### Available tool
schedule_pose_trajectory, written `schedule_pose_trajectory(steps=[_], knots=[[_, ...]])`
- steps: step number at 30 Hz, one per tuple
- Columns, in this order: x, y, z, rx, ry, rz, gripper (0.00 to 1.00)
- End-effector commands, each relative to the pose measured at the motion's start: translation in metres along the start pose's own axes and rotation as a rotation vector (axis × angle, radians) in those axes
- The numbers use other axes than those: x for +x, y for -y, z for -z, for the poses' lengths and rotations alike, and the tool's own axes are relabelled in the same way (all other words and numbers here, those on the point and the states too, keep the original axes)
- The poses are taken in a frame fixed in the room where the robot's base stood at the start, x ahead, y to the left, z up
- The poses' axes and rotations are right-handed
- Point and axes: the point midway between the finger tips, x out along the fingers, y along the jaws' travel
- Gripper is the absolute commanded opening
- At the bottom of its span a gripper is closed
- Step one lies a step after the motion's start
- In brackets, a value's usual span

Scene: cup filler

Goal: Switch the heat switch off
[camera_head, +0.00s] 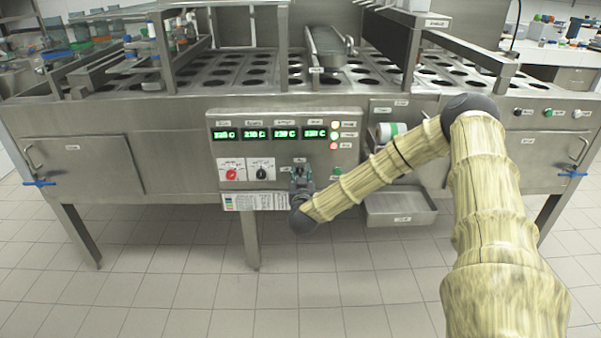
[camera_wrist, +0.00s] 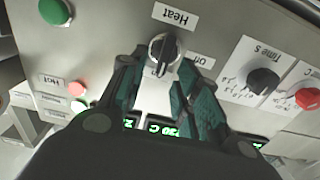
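The heat switch (camera_wrist: 163,52) is a dark rotary knob with a metal collar on the grey control panel. In the wrist view, which shows the labels upside down, a "Heat" label (camera_wrist: 175,15) is above it and an "Off" label (camera_wrist: 203,61) to its right. My gripper (camera_wrist: 160,68) is open, its two green-and-black fingers on either side of the knob. I cannot tell if they touch it, nor the knob's exact setting. In the head view my gripper (camera_head: 300,172) is at the panel's lower right and hides most of the knob.
A green button (camera_head: 337,171) is just right of my gripper. A black dial (camera_head: 261,173) and a red knob (camera_head: 231,175) are to its left. Green displays (camera_head: 285,134) and indicator lights (camera_head: 334,146) are above. A metal tray (camera_head: 402,211) sticks out lower right.

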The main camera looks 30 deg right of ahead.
Motion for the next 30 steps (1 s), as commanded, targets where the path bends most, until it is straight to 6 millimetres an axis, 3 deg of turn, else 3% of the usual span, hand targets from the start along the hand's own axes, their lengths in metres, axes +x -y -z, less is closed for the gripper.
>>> schedule_pose_trajectory(steps=[6,17,23,30], knots=[[0.019,0.000,-0.001,0.000,0.001,0.001,0.32],[0.024,0.000,0.000,0.000,0.001,0.001,0.32],[0.023,0.000,0.000,0.000,0.001,0.001,0.00],[0.023,0.000,0.000,-0.002,0.001,0.001,0.00]])
